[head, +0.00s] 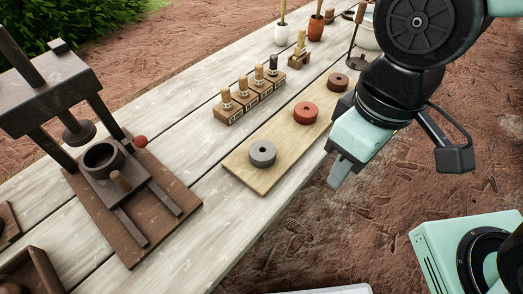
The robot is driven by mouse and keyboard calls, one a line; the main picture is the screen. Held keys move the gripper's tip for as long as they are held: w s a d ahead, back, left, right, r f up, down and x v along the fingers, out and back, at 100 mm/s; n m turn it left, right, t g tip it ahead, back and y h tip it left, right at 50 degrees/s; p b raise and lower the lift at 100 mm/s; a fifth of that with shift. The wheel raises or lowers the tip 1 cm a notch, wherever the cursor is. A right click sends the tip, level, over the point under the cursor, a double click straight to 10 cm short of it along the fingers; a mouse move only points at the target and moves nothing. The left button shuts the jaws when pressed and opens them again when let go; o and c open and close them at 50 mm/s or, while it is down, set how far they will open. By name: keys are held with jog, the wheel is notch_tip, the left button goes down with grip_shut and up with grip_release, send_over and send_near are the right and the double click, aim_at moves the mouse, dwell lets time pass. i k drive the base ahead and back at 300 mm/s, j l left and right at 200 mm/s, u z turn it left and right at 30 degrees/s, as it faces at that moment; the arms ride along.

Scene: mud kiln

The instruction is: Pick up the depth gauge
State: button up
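I cannot tell for certain which thing is the depth gauge. The likeliest is a small wooden piece (299,55) toward the back of the table, with a pale upright rod in a brown footed block. It stands upright, apart from my gripper. My gripper (340,172) hangs at the table's right edge, pointing down, beside the board with discs. Its grey fingers overlap in this view, so I cannot tell if they are open. I see nothing held in it.
A board (236,164) bears a grey disc (262,153), a red disc (306,112) and a brown disc (338,82). A block of pegs (232,115) stands behind. A dark press (130,210) fills the left. Pots (316,28) stand at the back.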

aim_at(300, 50)
jog(key=u, duration=0.45)
jog(key=i+l+u, duration=0.25)
jog(key=l+u, duration=0.55)
jog(key=i+l+u, duration=0.1)
jog(key=l, duration=0.55)
jog(key=i+l, duration=0.1)
jog(key=l, duration=0.55)
jog(key=i+l+u, duration=0.15)
jog(key=l, duration=0.5)
